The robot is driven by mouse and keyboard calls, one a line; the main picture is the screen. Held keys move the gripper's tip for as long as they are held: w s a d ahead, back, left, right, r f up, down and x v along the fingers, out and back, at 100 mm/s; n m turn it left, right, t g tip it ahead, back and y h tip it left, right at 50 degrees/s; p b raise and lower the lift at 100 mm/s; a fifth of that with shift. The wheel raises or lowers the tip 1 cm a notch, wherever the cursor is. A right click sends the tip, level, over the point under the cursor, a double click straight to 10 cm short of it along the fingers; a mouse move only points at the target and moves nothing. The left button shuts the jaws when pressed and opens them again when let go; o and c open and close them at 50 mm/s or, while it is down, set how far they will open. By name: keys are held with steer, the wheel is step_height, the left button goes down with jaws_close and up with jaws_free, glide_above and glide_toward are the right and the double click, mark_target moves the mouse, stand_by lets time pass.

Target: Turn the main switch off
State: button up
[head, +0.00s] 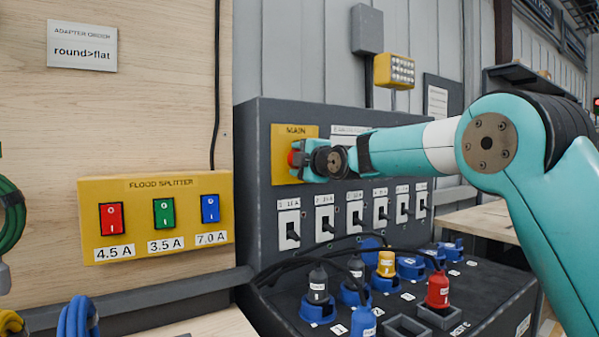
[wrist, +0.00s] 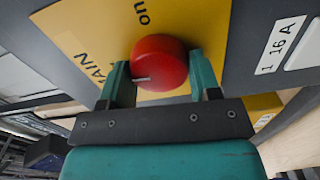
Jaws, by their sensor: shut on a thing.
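The main switch is a red round knob (wrist: 160,62) on a yellow plate marked MAIN (head: 297,133) on the dark grey panel. In the wrist view "on" is printed beside the knob. A short pale mark shows on the knob's lower left edge. My gripper (wrist: 160,82) is shut on the red knob, with one teal finger at each side of it. In the head view my gripper (head: 305,160) covers most of the knob, and only a little red shows at its left.
Below the switch is a row of several breakers (head: 289,229) with labels. A sloping deck holds several coloured plugs and sockets (head: 437,291). A yellow flood splitter box (head: 156,217) with red, green and blue rockers is at the left.

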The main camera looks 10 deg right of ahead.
steer(key=shift+n+b, duration=0.4)
steer(key=shift+n, duration=0.2)
steer(key=o, duration=0.9)
steer(key=shift+a, duration=0.1)
steer(key=b+v, duration=0.5)
steer(key=v, duration=1.2)
steer(key=shift+s, duration=0.2)
